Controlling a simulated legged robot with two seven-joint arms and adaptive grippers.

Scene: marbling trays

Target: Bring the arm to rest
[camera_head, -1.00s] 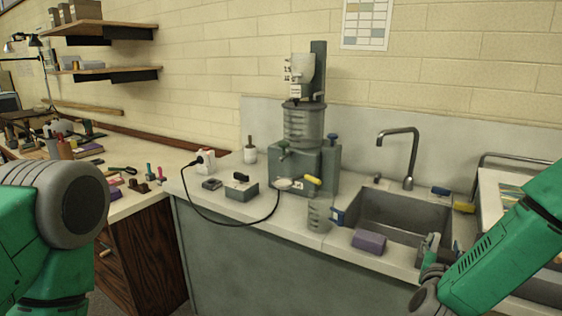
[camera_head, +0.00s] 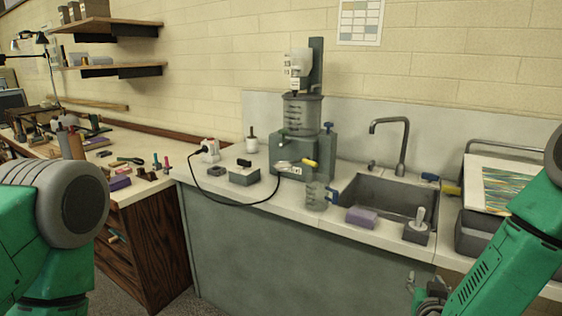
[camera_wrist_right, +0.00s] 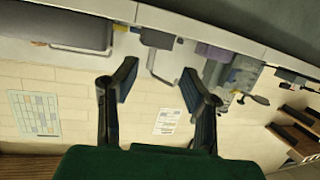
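My right arm (camera_head: 500,255) comes in from the right in the head view, in front of the counter. My right gripper (camera_head: 425,292) is low in that view, in front of the counter's front face and below its edge. In the right wrist view its two dark fingers (camera_wrist_right: 160,70) are spread apart, with nothing between them. Only a green and grey part of my left arm (camera_head: 60,220) shows at the left of the head view. My left gripper is outside the picture.
A grey lever box (camera_head: 416,233) and a purple block (camera_head: 361,216) stand by the sink (camera_head: 385,197). A clear jug (camera_head: 316,197) stands left of them. A tray (camera_head: 470,236) with a marbled sheet (camera_head: 495,186) is at the right.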

